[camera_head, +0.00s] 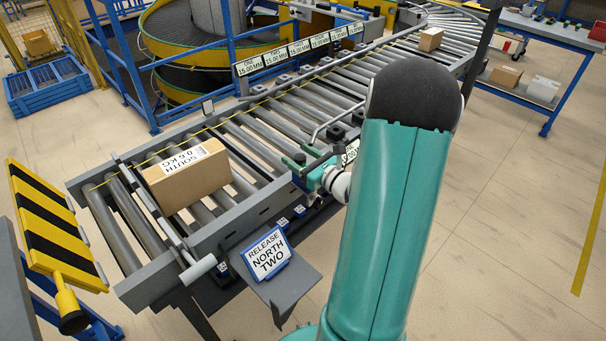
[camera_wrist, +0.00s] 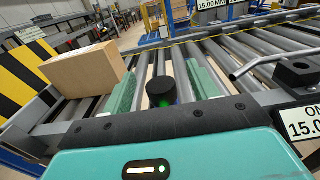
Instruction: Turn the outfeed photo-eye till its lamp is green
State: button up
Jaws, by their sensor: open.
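In the wrist view a round black photo-eye head (camera_wrist: 161,88) stands at the conveyor's near side rail. A green glow shows low on its front. My gripper (camera_wrist: 164,87) is open, with one teal finger to the left of the head and one to the right. Gaps show on both sides, so I see no grip on it. In the head view my gripper (camera_head: 303,167) is at the conveyor's near rail, partly hidden by my arm. The photo-eye is too small to make out clearly there.
A cardboard box (camera_head: 186,174) labelled South lies on the conveyor rollers (camera_head: 125,217), left of my gripper. A bent grey rail (camera_wrist: 275,62) and a black block (camera_wrist: 294,72) are close on the right. A "Release North Two" sign (camera_head: 267,252) stands in front.

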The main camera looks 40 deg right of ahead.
jog(key=shift+r, duration=3)
jog(key=s+a+r+n+g+y, duration=0.2)
jog(key=a+n+g+y, duration=0.25)
jog(key=a+n, duration=0.7)
jog(key=s+a+r+n+g+y, duration=0.3)
jog(key=a+n+g, duration=0.35)
jog(key=a, duration=1.05)
jog(key=s+a+r+n+g+h, duration=0.1)
jog(key=s+n+h, duration=0.7)
jog(key=n, duration=0.9)
jog(key=s+a+r, duration=0.1)
jog(key=s, duration=0.2)
jog(key=shift+s+a+r+n, duration=0.2)
jog(key=shift+s+a+n, duration=0.1)
jog(key=shift+s, duration=0.05)
jog(key=shift+d, duration=0.1)
